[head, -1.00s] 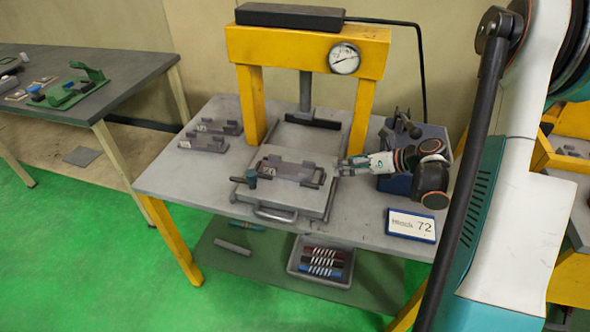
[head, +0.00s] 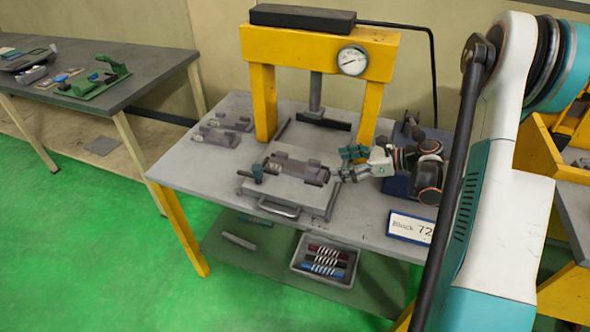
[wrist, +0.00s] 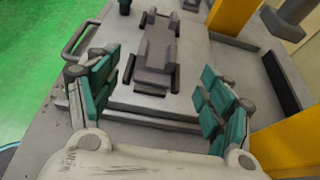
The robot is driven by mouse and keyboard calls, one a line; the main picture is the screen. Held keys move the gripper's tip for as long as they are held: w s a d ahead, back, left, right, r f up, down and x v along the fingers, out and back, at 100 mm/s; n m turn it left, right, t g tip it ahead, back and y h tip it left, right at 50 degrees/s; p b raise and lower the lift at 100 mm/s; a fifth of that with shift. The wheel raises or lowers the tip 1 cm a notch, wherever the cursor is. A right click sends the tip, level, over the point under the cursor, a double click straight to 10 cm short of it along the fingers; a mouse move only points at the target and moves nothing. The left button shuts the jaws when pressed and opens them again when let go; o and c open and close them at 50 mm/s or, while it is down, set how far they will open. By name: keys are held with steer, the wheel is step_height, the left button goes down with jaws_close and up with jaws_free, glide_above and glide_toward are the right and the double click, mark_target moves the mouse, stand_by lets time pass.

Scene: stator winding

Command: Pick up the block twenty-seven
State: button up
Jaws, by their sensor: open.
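A grey block (head: 299,168) lies on the press's flat plate (head: 285,190); its number is not readable. In the wrist view the same block (wrist: 158,50) lies ahead of and between my fingers, not gripped. My gripper (head: 347,164) is open and empty just right of the block's right end, with teal finger pads spread apart. The gripper also shows in the wrist view (wrist: 160,95). Two similar grey blocks (head: 215,137) (head: 233,121) lie at the table's back left. I cannot read numbers on them. A sign (head: 411,228) on the table's front edge reads "Block 72".
A yellow press frame (head: 262,103) with a gauge stands behind the plate. A dark blue box (head: 400,186) is right of my gripper. The plate has a front handle (head: 278,211) and a knob (head: 257,172). A tray (head: 298,258) sits on the lower shelf.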

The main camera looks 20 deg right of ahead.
steer(key=b, duration=0.1)
glide_toward(297, 166)
steer(key=shift+w+d+f, duration=0.1)
steer(key=shift+b+x, duration=1.25)
steer(key=shift+x, duration=1.4)
steer(key=c, duration=1.5)
steer(key=shift+c, duration=0.6)
steer(key=shift+r, duration=0.25)
